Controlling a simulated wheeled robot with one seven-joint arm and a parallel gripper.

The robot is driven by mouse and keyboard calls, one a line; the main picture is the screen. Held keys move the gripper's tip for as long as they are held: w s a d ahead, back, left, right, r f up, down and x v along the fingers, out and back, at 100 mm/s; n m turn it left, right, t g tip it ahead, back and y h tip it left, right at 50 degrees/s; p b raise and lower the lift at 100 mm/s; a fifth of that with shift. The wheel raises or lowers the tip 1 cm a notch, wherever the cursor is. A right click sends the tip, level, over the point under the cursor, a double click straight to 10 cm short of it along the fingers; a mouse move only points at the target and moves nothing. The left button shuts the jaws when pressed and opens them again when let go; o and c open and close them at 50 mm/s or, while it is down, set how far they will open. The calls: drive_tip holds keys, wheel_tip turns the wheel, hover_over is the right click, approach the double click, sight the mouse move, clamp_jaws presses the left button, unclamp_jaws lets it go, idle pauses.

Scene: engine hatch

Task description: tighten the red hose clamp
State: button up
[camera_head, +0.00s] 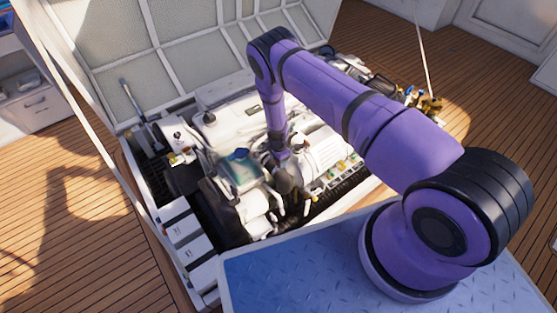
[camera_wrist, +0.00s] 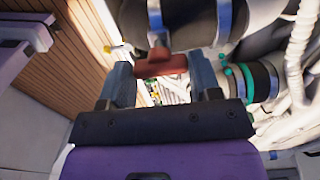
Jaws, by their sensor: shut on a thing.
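The red hose clamp's T-shaped key (camera_wrist: 160,66) shows at the upper middle of the wrist view, just below a dark hose (camera_wrist: 180,18) with metal bands. My gripper (camera_wrist: 159,72) has one finger on each side of the key's red crossbar and is shut on it. The clamp's band under the key cannot be told apart clearly. In the head view my gripper reaches down into the engine bay, and its fingertips and the red key are hidden there.
The white engine (camera_head: 235,125) fills the open hatch, its raised lid (camera_head: 150,45) behind. In the wrist view a hose with green rings (camera_wrist: 240,82) and a pale corrugated hose (camera_wrist: 298,45) lie close on the right. Wooden deck (camera_head: 70,190) surrounds the hatch.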

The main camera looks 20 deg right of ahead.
drive_tip(key=o, duration=0.9)
drive_tip(key=shift+r, duration=0.1)
wheel_tip(320, 180, up, 11)
drive_tip(key=shift+f, duration=0.15)
idle(0.4)
